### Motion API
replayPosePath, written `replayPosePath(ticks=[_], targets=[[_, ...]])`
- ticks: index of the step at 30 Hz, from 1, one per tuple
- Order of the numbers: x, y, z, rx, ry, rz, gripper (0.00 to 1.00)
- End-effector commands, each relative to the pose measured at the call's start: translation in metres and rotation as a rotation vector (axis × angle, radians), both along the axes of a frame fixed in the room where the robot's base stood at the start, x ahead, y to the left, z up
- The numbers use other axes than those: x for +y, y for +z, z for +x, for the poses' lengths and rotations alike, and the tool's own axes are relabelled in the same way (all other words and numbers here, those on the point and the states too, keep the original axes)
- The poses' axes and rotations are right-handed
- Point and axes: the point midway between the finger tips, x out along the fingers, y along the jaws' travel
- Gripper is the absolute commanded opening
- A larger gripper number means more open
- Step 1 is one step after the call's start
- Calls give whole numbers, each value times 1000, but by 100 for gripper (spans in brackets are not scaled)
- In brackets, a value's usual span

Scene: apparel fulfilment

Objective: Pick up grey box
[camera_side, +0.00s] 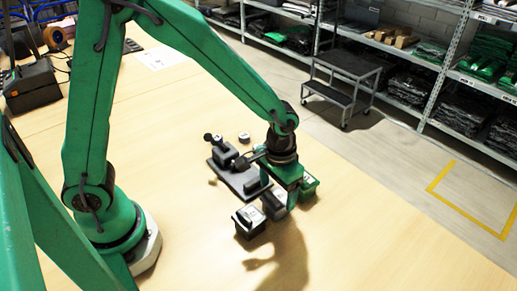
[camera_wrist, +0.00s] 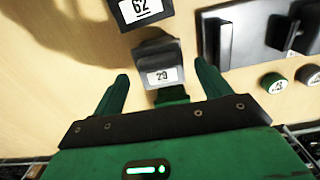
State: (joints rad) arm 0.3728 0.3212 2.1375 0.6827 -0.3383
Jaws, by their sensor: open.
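The grey box (camera_wrist: 160,55) has a white label reading 29 and lies between the tips of my gripper's fingers in the wrist view. My gripper (camera_wrist: 162,72) is open, with one green finger on each side of the box and gaps visible in this view. In the side view the grey box (camera_side: 273,207) sits on the table beside my gripper (camera_side: 287,203), which is low over it and partly hides it. I cannot tell whether the fingers touch it.
A black box (camera_wrist: 130,12) labelled 62 stands close by, also seen in the side view (camera_side: 250,222). A green box (camera_side: 309,187) is on the other side. A dark fixture (camera_wrist: 235,45) with upright parts lies alongside. The table (camera_side: 370,235) is clear to the right.

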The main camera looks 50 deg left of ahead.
Motion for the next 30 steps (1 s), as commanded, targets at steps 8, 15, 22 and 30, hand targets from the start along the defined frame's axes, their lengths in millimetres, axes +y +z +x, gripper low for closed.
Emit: replayPosePath(ticks=[8,15,22,30], targets=[[0,-5,-1,2,0,1,76],[1,-29,-2,5,0,2,76],[0,-49,-1,3,0,1,76],[0,-53,-1,0,0,0,76]])
